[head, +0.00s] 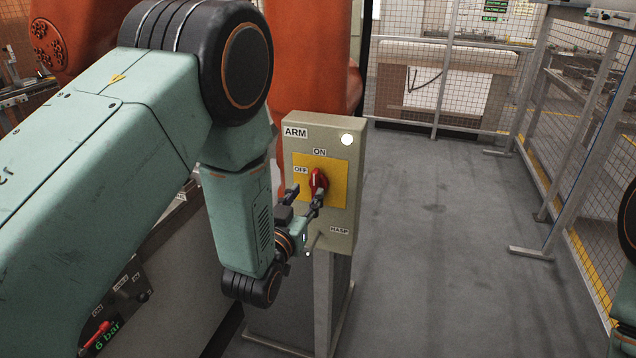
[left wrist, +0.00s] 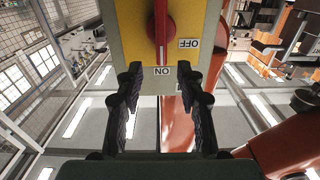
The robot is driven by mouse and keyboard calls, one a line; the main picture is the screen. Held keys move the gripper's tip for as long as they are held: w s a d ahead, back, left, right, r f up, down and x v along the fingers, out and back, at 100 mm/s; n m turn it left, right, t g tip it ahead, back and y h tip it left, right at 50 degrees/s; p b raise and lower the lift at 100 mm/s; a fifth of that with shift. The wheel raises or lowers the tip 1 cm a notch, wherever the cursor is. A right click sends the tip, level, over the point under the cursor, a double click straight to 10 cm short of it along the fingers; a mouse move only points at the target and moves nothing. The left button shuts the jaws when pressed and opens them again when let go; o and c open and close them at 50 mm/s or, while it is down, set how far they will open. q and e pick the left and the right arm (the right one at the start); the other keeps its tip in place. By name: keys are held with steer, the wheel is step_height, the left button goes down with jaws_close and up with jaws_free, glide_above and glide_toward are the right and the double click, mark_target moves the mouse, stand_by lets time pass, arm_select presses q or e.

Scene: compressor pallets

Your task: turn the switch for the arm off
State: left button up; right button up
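The grey switch box (head: 342,215) is labelled ARM and stands on a post. It carries a yellow plate (head: 336,192) with a red rotary knob (head: 319,182). The knob's handle is upright and points at ON; the OFF label is to its left. My left gripper (head: 304,197) is open, its fingers just in front of the plate by the knob. In the left wrist view, the knob (left wrist: 160,28) lies ahead of the gap between the open fingertips (left wrist: 163,72), with nothing held. Whether a finger touches the knob I cannot tell. My right gripper is out of view.
A white lamp (head: 347,139) is on the box's upper right corner, and a HASP label (head: 339,230) is low on it. An orange machine (head: 310,60) stands behind. Mesh fencing (head: 580,130) runs at the right. The grey floor (head: 435,220) between is clear.

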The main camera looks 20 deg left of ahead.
mark_target(314, 180)
arm_select(q)
steer(key=w, duration=0.4)
steer(key=shift+a, duration=0.25)
steer(key=shift+w+d+r, duration=0.15)
steer(key=shift+w+d, duration=0.1)
steer(key=shift+w, duration=0.75)
steer(key=shift+w+f, duration=0.2)
steer(key=shift+w, duration=0.1)
steer(key=shift+s+a, duration=0.1)
steer(key=shift+s, duration=0.05)
steer(key=shift+s+r, duration=0.1)
steer(key=shift+r, duration=0.05)
steer(key=c, duration=0.3)
jaws_close()
